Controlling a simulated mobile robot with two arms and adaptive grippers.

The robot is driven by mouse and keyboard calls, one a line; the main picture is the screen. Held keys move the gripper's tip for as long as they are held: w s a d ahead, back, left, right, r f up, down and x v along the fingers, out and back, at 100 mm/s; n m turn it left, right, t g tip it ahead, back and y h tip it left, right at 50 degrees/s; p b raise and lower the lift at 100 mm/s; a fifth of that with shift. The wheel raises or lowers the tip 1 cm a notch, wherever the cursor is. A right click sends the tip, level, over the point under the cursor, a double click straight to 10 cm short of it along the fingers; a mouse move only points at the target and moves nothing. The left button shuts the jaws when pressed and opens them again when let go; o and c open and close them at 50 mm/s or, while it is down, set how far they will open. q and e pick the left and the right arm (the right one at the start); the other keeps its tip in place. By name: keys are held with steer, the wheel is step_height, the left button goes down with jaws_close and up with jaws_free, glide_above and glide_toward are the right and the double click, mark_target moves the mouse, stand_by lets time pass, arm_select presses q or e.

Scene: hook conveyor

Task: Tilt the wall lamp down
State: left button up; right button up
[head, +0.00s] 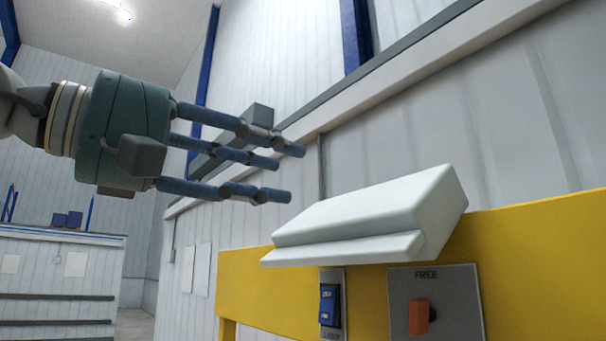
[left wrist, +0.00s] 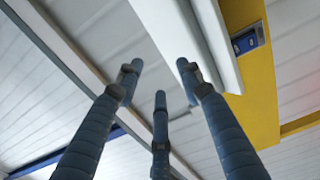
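The wall lamp (head: 375,215) is a white wedge-shaped housing with a lower lip, fixed on the wall at the centre right of the head view. It also shows at the top of the left wrist view (left wrist: 170,25). My left gripper (head: 285,170) has a teal body and three blue fingers. It is up and to the left of the lamp in the head view, with its fingers spread, open and empty. In the left wrist view (left wrist: 160,85) one fingertip overlaps the lamp's edge; I cannot tell whether it touches. My right gripper is not in view.
Below the lamp, a yellow wall band (head: 255,290) carries a blue switch (head: 329,305) and a panel marked FREE with an orange knob (head: 419,317). A grey and white ledge (head: 400,65) runs along the wall above. A low striped counter (head: 55,280) stands at the far left.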

arm_select(q)
steer(key=v, duration=0.7)
steer(key=shift+a, duration=0.1)
